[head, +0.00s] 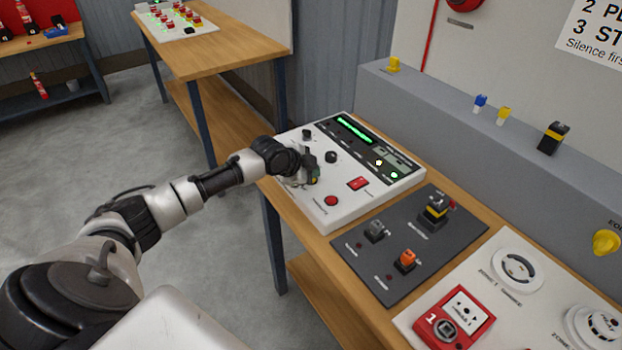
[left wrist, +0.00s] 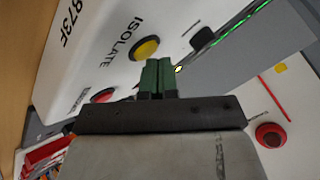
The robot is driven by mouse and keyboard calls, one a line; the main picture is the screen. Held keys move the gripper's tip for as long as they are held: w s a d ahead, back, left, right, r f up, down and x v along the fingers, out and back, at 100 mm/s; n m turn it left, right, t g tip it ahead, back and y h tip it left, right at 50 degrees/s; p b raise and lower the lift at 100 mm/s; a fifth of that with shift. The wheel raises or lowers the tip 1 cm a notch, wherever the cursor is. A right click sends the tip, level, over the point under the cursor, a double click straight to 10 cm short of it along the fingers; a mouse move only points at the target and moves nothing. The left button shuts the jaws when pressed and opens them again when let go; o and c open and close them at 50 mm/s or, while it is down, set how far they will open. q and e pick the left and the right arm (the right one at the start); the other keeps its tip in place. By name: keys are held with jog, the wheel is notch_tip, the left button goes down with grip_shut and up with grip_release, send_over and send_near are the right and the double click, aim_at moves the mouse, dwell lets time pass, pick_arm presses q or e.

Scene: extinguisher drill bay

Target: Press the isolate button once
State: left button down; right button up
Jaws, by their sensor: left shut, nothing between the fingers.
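The isolate button (left wrist: 145,48) is a round yellow button on a white panel, with the word ISOLATE printed beside it in the left wrist view. In the head view my left gripper hides it. The white control panel (head: 322,212) stands on a wooden bench. My left gripper (head: 312,172) is over the panel's left part in the head view. In the left wrist view its green fingers (left wrist: 158,66) are shut and empty, with their tips close beside the yellow button. I cannot tell whether they touch the panel. My right gripper is not in view.
On the same panel are a red button (head: 331,201), a red switch (head: 358,184) and black knobs (head: 331,157). A dark plate (head: 350,268) with switches lies to the right. A red call point (head: 462,310) is nearer the front. The grey floor (head: 180,125) is clear.

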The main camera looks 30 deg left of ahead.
pick_arm(q)
jog(key=shift+f, duration=0.3)
jog(key=shift+r, duration=0.1)
dwell(0.3)
jog(key=shift+r+p, duration=0.75)
jog(key=shift+r, duration=0.05)
notch_tip(320, 180, up, 5)
jog(key=p, duration=0.4)
dwell(0.7)
